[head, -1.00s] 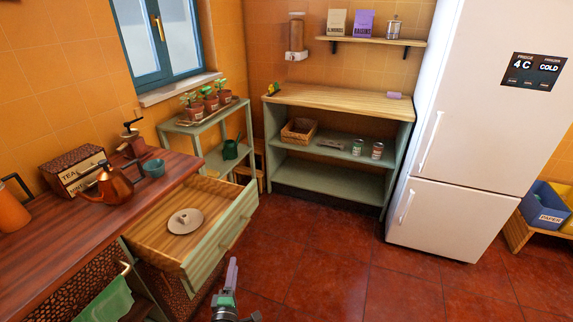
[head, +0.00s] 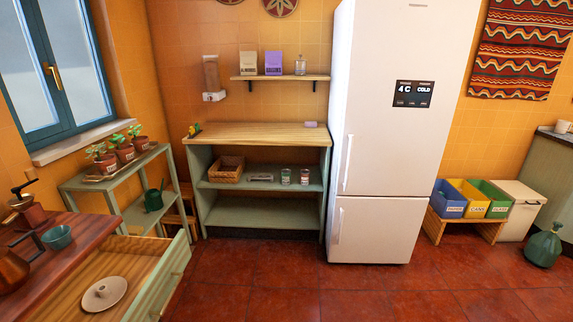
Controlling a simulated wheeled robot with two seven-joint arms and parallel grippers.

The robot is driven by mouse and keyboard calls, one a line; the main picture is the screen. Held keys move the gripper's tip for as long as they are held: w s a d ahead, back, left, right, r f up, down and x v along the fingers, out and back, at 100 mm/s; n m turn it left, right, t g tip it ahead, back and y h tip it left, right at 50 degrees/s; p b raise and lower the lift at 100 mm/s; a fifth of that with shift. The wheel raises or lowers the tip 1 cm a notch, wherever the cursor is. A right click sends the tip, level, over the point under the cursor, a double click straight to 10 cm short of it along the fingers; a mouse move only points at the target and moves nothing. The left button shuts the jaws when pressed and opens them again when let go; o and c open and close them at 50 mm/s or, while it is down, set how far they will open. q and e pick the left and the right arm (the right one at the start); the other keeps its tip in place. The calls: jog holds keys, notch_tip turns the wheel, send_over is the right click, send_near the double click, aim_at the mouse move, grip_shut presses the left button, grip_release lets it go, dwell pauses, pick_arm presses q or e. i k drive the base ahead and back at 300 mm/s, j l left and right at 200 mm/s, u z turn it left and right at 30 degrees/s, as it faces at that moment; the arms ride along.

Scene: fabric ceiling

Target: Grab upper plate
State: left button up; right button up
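A round, pale plate-like disc (head: 104,294) with a small raised knob or ring in its middle lies in the open wooden drawer (head: 150,262) at the lower left. Only this one disc shows in the drawer; I cannot tell whether another plate is under it. Neither of my grippers is in the head view.
The counter at left holds a copper kettle (head: 12,268), a teal cup (head: 57,237) and a grinder (head: 28,208). Beyond stand a plant rack (head: 125,184), a green shelf unit (head: 262,214) and a white fridge (head: 385,150). Sorting bins (head: 472,198) are at right. Red floor (head: 330,292) is clear.

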aim_at(106, 292)
jog(key=u, duration=1.25)
